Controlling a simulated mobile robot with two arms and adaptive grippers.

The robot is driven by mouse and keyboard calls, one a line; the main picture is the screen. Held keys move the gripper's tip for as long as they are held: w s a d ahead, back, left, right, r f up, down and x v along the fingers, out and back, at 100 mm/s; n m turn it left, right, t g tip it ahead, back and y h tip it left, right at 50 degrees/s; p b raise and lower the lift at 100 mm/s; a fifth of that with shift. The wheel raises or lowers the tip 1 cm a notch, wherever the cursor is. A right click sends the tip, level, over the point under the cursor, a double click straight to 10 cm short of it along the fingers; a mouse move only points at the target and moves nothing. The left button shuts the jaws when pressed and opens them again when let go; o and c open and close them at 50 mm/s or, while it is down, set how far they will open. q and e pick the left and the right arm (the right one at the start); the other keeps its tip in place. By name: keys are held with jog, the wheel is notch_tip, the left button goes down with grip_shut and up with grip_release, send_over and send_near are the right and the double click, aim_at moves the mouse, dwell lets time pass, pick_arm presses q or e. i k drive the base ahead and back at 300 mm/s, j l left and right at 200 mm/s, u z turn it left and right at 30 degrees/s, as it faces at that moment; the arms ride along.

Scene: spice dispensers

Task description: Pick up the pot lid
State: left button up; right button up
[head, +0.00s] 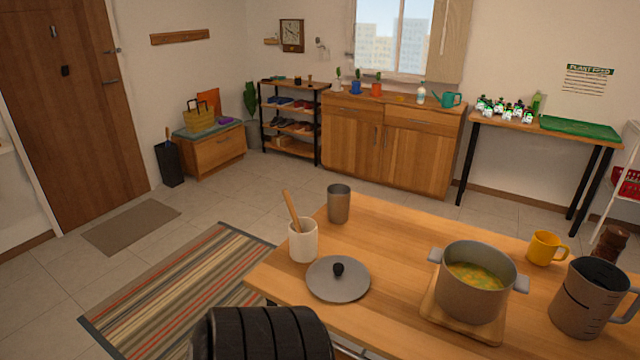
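The pot lid (326,283) is a round grey disc with a black knob on top. It lies flat on the wooden table (398,238) near its left front part. The grey pot (472,297) stands uncovered to the right of the lid on a wooden board (433,312), with yellow-green soup in it. Neither gripper shows in the head view. A black ribbed part at the bottom edge, below the lid, seems to be mine; I cannot tell which part.
A white crock (303,246) with a wooden utensil and a metal cup (339,204) stand behind the lid. A yellow mug (542,248), a grey pitcher (584,301) and a brown grinder (609,244) stand at the right. Bare tabletop lies between lid and pot.

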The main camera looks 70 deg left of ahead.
aim_at(333, 278)
jog(key=u, duration=2.2)
